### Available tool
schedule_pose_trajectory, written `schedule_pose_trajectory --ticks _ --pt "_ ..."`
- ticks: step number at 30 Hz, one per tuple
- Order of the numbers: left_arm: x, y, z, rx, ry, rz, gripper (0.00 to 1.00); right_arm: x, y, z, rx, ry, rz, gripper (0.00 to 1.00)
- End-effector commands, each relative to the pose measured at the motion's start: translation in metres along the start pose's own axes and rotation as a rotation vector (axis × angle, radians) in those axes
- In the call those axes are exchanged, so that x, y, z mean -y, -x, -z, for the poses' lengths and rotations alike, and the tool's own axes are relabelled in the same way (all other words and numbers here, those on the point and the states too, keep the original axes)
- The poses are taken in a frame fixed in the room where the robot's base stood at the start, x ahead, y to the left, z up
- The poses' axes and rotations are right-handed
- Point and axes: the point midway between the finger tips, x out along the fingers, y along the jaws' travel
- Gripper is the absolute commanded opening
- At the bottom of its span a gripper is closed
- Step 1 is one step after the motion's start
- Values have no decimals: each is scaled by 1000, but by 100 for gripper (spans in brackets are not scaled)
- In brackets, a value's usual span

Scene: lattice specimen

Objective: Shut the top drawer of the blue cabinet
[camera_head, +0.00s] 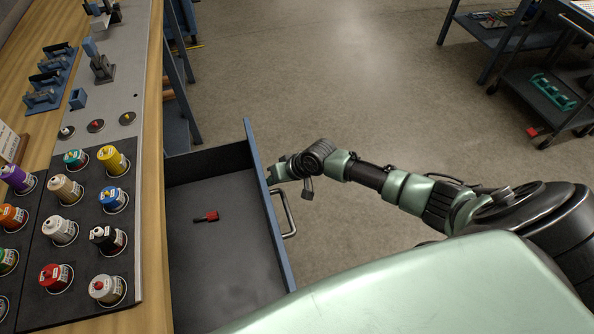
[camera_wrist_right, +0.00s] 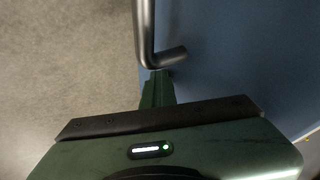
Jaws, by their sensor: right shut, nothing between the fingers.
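The top drawer (camera_head: 262,170) is pulled well out from under the wooden-edged bench on the left. Its blue front panel faces right and carries a grey bar handle (camera_head: 290,215). The cabinet body is mostly hidden under the bench top. My right gripper (camera_head: 274,173) is shut and empty, at the outer face of the drawer front, just beyond the far end of the handle. In the right wrist view its closed fingers (camera_wrist_right: 157,88) point towards the handle (camera_wrist_right: 147,35) beside the blue front (camera_wrist_right: 240,60); I cannot tell whether they touch. My left gripper is not in view.
A small red and black tool (camera_head: 207,217) lies in the drawer. The bench top (camera_head: 150,190) holds several coloured bottles on a dark mat. Open floor (camera_head: 330,100) lies beyond and right of the drawer. A dark cart (camera_head: 530,105) stands at the far right.

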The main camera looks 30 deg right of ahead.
Motion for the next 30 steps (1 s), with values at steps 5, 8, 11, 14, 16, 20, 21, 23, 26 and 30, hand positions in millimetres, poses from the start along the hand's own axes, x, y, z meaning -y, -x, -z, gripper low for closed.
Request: schedule_pose_trajectory --ticks 5,8,11,14,16,20,21,23,26,30 --pt "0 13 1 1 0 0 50 51 -23 1 0 -1 9 0" --pt "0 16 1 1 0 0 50 75 -37 0 1 -1 8 0" --pt "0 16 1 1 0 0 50 100 -50 0 0 0 8 0" --pt "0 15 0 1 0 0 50 124 -64 0 0 -1 8 0" --pt "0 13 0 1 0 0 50 140 -73 0 -1 0 8 0" --pt "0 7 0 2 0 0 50 167 -89 -1 0 0 6 0" --pt "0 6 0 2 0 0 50 175 -93 -1 1 0 6 0" --pt "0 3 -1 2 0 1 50 185 -99 -2 1 1 5 0" --pt "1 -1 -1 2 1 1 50 200 -107 -1 0 0 5 0" --pt "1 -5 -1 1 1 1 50 215 -115 -1 0 0 3 0"
